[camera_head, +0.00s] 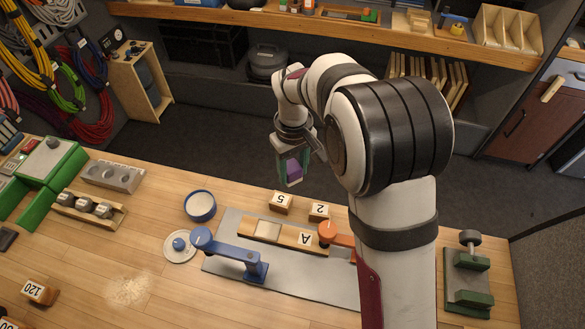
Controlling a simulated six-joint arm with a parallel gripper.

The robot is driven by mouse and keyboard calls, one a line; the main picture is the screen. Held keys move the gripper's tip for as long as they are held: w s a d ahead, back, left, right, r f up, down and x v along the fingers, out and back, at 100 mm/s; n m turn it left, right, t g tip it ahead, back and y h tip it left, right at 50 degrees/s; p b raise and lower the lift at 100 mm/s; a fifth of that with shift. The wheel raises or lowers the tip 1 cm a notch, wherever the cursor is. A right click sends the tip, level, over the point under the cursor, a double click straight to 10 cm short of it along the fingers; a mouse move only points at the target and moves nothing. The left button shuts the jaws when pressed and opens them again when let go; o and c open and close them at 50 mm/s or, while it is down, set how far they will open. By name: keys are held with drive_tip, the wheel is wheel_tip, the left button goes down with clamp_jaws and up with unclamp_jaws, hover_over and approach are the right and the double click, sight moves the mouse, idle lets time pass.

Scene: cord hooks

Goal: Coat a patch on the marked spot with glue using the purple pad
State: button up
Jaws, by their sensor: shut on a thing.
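My gripper (291,163) is shut on the purple pad (291,169), held in the air above and behind the back edge of the bench. A round dish with a blue rim (200,206) stands open, with pale content that may be glue. A disc with a blue knob (179,245), which looks like its lid, lies beside it. A wooden board (290,236) with a label "A" lies on a grey mat (235,222). A paler patch (267,231) shows on the board, left of the label; I cannot tell whether it is coated. My arm hides the mat's right part.
A blue clamp (236,255) and an orange clamp (329,233) stand at the board. Blocks marked "5" (281,202) and "2" (319,211) stand behind it. A green stand (468,278) is at right. Pale dust (127,290) lies front left.

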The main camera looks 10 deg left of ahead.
drive_tip(key=s, duration=1)
drive_tip(key=shift+s+d+f, duration=0.1)
drive_tip(key=shift+f, duration=1.85)
drive_tip(key=shift+s+d+f, duration=0.1)
drive_tip(key=shift+f, duration=1.8)
drive_tip(key=shift+a+f, duration=0.25)
drive_tip(key=shift+a, duration=0.45)
clamp_jaws()
drive_tip(key=shift+a, duration=1.3)
drive_tip(key=shift+d, duration=1.9)
wheel_tip(320, 180, up, 8)
drive_tip(key=shift+w, duration=0.2)
